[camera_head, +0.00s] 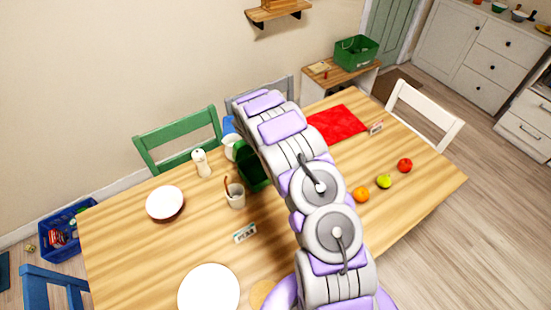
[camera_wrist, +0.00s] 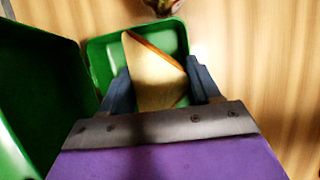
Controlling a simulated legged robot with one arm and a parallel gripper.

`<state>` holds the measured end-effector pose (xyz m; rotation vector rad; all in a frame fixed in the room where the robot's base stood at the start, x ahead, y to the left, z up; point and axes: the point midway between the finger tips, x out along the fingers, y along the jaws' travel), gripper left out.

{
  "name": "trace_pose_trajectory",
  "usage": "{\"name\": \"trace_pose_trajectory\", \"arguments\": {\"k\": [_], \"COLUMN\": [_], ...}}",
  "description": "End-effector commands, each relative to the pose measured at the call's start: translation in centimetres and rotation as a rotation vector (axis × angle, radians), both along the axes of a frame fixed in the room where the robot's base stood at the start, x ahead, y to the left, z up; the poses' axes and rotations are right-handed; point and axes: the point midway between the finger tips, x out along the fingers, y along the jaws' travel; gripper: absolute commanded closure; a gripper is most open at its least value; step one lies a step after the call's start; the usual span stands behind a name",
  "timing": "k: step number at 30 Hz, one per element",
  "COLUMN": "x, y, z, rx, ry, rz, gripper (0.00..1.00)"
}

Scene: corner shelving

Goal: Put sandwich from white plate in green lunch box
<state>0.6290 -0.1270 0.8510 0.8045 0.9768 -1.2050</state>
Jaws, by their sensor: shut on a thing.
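The sandwich (camera_wrist: 153,76), pale bread with a brown crust, is between the two fingers of my gripper (camera_wrist: 158,80) in the wrist view. My gripper is shut on it. The sandwich is tilted and lies over the open green lunch box (camera_wrist: 98,62); I cannot tell whether it touches the box's floor. The box's open lid (camera_wrist: 35,95) is at the left. In the head view the green lunch box (camera_head: 252,168) shows partly behind my arm, which hides my gripper and the sandwich. A white plate (camera_head: 209,290) at the table's front and another white plate (camera_head: 165,200) at the left look empty.
On the wooden table (camera_head: 130,260), a beige mug (camera_head: 236,196) and a white bottle (camera_head: 201,163) stand left of the box. An orange (camera_head: 361,194), a green-yellow fruit (camera_head: 384,181) and a red apple (camera_head: 405,165) lie right of my arm. Chairs surround the table.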

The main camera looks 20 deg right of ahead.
Motion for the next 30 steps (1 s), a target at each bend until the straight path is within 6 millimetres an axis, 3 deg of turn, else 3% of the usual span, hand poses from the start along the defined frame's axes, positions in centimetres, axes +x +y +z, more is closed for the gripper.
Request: {"name": "trace_pose_trajectory", "arguments": {"k": [20, 21, 24, 30], "x": [0.0, 0.0, -0.1, -0.1], "y": [0.0, 0.0, 0.0, 0.0], "z": [-1.2, -1.2, -1.2, -1.2], "rx": [0.000, 0.001, 0.000, 0.000], "ry": [0.001, 0.002, 0.003, 0.004], "rz": [-0.002, -0.002, -0.001, -0.002], "gripper": [0.45, 0.35, 0.27, 0.27]}}
